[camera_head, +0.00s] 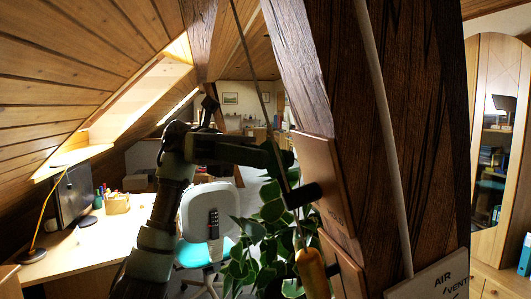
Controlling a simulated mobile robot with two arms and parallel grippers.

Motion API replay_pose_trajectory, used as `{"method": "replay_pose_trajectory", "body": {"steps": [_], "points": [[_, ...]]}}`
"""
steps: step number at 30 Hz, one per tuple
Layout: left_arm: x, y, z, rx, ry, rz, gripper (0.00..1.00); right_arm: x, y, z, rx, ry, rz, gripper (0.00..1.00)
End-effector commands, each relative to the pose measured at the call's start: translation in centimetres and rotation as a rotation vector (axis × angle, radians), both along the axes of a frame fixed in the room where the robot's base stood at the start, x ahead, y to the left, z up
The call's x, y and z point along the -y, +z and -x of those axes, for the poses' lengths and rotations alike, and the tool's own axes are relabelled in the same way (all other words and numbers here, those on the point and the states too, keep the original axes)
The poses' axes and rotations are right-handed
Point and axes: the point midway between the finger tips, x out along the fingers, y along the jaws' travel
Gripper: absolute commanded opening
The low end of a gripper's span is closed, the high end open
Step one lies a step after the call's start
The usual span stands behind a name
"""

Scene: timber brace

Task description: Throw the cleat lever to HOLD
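A brown wooden plate (322,165) is fixed to the dark timber post, with partly readable lettering near its lower edge that looks like HOLD. A short dark cylindrical bar (303,195) sticks out to the left in front of this plate; it looks like the cleat lever's grip, but I cannot be sure. My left arm comes up from the lower left and bends right. My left gripper (284,160) is at its end, close to the plate and just above the dark bar. Its fingers are dark and overlapped, so contact and opening cannot be made out. My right gripper is out of view.
A thin cord (255,75) runs down past my gripper towards a yellow-brown wooden handle (312,273). A leafy plant (262,245) stands below. An AIR VENT sign (437,284) is at lower right. A desk (90,243) and white chair (207,215) stand left.

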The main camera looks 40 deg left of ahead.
Motion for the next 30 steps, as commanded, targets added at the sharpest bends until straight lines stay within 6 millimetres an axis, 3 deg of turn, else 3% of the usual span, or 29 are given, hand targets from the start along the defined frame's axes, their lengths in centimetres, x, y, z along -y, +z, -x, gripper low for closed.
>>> {"method": "replay_pose_trajectory", "body": {"steps": [8,11,12,30], "points": [[0.16,0.0,0.01,-0.001,0.0,0.001,0.31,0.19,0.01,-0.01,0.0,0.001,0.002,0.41],[0.15,0.0,0.01,-0.001,0.0,0.001,0.03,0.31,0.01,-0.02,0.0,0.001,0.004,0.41],[0.15,0.0,0.01,-0.001,0.0,0.001,0.0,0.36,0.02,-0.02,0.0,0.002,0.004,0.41],[0.13,0.03,0.02,-0.001,0.0,0.002,0.0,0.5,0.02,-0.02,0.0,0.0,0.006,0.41]]}}
